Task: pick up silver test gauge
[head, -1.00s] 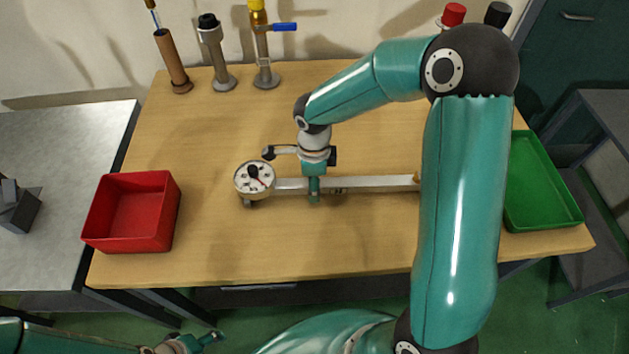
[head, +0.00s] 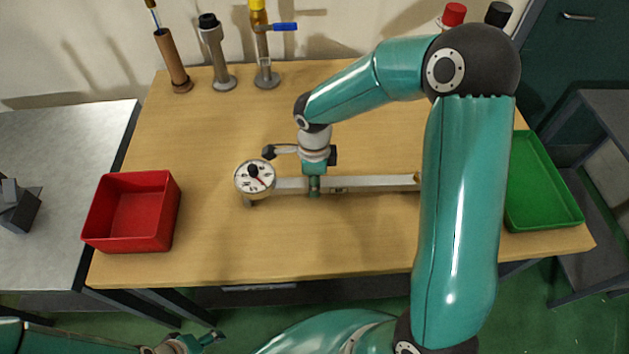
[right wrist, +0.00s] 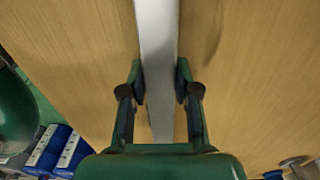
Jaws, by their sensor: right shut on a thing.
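The silver test gauge lies lengthwise across the middle of the wooden table; it has a round white dial (head: 255,176) at its left end and a long silver bar (head: 375,183) running right. My right gripper (head: 315,186) reaches down from above and is shut on the bar, right of the dial. In the right wrist view the bar (right wrist: 158,40) passes between the two fingers of my right gripper (right wrist: 160,85). My right arm hides the bar's right end. My left gripper (head: 208,340) is small at the lower left, below the table's front edge; its opening is unclear.
A red bin (head: 131,212) stands at the table's left and a green tray (head: 540,180) at its right. Upright holders (head: 174,62) and a post with a blue lever (head: 264,50) line the back edge. The front middle of the table (head: 270,240) is clear.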

